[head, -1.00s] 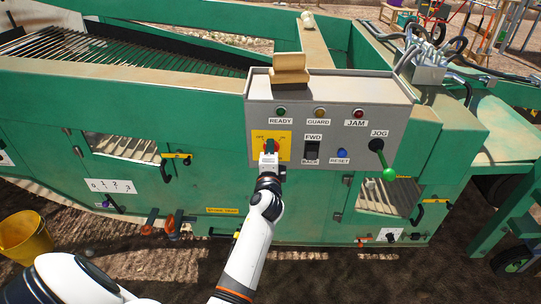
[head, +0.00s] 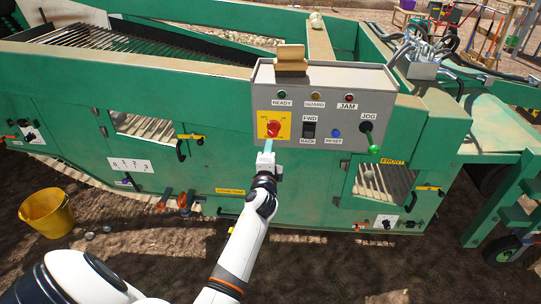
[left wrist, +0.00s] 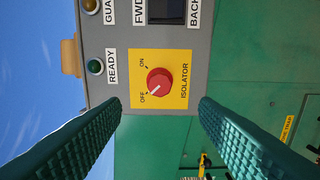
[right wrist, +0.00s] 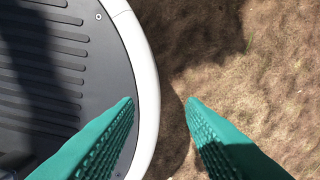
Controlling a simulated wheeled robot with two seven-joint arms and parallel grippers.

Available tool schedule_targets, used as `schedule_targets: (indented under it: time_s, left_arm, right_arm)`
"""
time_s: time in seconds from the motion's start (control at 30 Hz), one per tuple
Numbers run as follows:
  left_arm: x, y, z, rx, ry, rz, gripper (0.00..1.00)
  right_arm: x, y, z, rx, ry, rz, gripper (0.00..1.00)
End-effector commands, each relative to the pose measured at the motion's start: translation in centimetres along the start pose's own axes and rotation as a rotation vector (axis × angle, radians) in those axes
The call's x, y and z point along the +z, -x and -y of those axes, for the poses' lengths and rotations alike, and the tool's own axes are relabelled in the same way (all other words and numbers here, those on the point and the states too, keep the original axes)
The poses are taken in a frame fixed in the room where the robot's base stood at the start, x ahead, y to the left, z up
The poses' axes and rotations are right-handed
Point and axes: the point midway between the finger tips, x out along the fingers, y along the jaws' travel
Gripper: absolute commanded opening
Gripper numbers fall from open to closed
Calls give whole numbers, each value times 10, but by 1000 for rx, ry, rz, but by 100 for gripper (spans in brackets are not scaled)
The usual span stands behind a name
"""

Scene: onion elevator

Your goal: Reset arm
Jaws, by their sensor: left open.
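The grey control panel (head: 350,75) is on the green machine. Its red isolator knob (head: 273,128) sits on a yellow plate. In the left wrist view the knob (left wrist: 158,82) faces me and its white mark points toward OFF. My left gripper (head: 268,147) is just below and in front of the knob. Its fingers (left wrist: 160,106) are spread, apart from the knob and empty. My right gripper is out of the head view. In the right wrist view its fingers (right wrist: 159,100) are apart and empty, above the ground beside my white-rimmed base.
The panel also carries a black FWD/BACK switch (head: 309,130), a blue reset button (head: 336,133) and a green-tipped jog lever (head: 373,149). A yellow bucket (head: 47,212) stands on the ground at left. Orange handles (head: 183,203) stick out low on the machine.

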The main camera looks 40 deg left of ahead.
Motion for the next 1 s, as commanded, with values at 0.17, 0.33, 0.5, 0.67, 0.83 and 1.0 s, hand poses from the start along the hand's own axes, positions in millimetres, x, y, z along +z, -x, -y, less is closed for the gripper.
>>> schedule_targets:
  time_s: [0.17,0.33,0.5,0.67,0.83,1.0]
  left_arm:
    - [0,0,0,0,0,0,55]
    - [0,0,0,-1,0,0,55]
    - [9,7,36,-73,37,30,55]
    - [27,39,133,-278,151,88,55]
    - [34,103,247,-543,298,99,55]
    - [22,190,346,-799,426,36,55]
  right_arm:
    - [14,0,-15,18,-8,19,36]
    - [15,0,-18,22,-9,22,36]
    - [12,1,-14,17,-6,18,36]
    - [9,4,-11,13,-4,13,36]
    - [8,8,-9,12,-3,11,36]
    - [8,11,-9,11,-3,11,36]
